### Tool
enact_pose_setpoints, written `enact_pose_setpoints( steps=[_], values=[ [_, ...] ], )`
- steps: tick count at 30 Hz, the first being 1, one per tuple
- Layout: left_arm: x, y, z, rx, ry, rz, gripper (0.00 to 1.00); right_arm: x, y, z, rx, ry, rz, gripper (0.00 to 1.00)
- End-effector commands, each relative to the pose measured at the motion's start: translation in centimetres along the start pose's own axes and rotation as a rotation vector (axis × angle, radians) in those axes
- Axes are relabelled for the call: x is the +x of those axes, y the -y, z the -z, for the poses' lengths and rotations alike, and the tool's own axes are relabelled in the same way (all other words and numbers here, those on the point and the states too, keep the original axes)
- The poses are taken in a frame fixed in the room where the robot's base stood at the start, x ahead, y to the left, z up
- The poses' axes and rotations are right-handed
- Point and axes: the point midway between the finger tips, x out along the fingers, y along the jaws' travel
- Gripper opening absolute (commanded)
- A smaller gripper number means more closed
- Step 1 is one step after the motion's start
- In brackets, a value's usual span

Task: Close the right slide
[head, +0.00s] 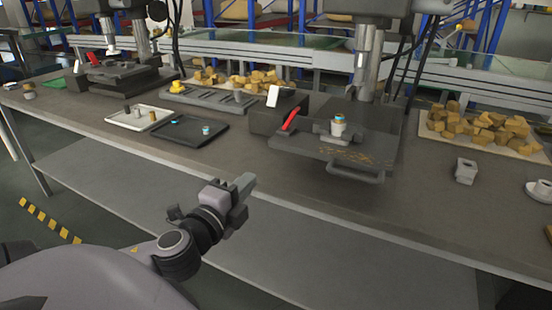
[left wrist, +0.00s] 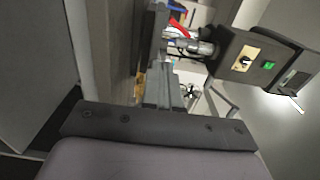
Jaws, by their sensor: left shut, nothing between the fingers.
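The right slide (head: 325,150) is a dark flat plate under the right press, sticking out over the front of the bench. Its bar handle (head: 355,175) faces me. A grey fixture (head: 322,128) with a small round part (head: 338,125) sits on the slide. My left gripper (head: 243,187) is in front of the bench, to the left of the handle and apart from it. Its fingers are together and empty. In the left wrist view the fingers (left wrist: 162,90) point away toward the bench. My right gripper is not in view.
A red lever (head: 290,118) stands beside a dark box left of the slide. A black tray (head: 188,131) and a white tray (head: 138,117) lie further left. A metal block (head: 466,171) and a white cup (head: 540,190) are at right. A control box (left wrist: 255,60) shows in the left wrist view.

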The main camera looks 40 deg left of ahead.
Motion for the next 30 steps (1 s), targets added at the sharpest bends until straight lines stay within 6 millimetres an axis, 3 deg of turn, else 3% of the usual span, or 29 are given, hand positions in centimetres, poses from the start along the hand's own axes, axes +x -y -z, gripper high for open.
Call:
enact_pose_setpoints(
  steps=[8, 30],
  values=[
    [1.6, 0.2, 0.0, 0.004, 0.0, 0.006, 0.0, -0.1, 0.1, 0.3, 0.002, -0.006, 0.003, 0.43],
    [10.1, 0.2, 0.0, 0.004, 0.001, 0.005, 0.0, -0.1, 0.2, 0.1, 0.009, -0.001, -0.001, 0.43]
  ],
)
